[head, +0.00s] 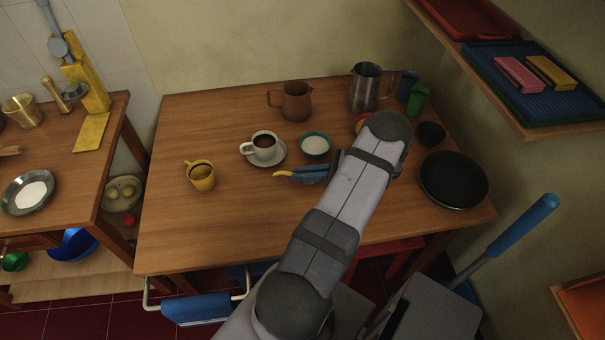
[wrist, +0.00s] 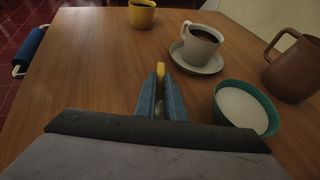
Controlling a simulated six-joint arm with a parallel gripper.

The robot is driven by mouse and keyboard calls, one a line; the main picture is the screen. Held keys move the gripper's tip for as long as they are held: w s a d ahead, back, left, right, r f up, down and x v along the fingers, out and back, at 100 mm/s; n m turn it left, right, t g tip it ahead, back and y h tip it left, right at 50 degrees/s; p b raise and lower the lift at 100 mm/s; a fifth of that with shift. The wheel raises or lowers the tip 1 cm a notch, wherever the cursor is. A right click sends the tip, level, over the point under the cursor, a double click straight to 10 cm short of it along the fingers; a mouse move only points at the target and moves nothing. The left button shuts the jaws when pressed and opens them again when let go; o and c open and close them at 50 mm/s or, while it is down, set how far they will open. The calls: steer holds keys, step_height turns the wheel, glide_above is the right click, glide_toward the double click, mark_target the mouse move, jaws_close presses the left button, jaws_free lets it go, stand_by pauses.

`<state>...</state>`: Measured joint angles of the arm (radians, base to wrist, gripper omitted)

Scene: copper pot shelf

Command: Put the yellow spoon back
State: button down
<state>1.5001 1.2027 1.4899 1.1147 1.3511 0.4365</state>
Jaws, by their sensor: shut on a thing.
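The yellow spoon (head: 283,173) sticks out to the left from the blue fingertips of my gripper (head: 303,174) in the head view. In the wrist view my gripper (wrist: 161,85) is shut on the spoon (wrist: 161,69), and its yellow end shows beyond the tips. A greyish part of it seems to show between the fingers; the rest is hidden. I cannot tell its height above the table. A teal bowl of white contents (head: 314,143) stands just behind the gripper. A yellow cup (head: 201,179) stands to the left.
A white coffee cup (head: 263,143) on a saucer (head: 279,160) stands behind the spoon. A brown jug (head: 296,102) and a steel pitcher (head: 364,88) stand at the back. A black pan (head: 453,178) lies at the right. The table's front left (head: 200,235) is clear.

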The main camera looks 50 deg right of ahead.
steer(key=shift+f, duration=0.3)
steer(key=shift+f, duration=0.2)
steer(key=c, duration=1.8)
jaws_free()
steer(key=shift+c, duration=0.2)
steer(key=shift+r, duration=0.1)
steer(key=shift+r, duration=0.15)
steer(key=b+v, duration=0.3)
steer(key=v, duration=0.9)
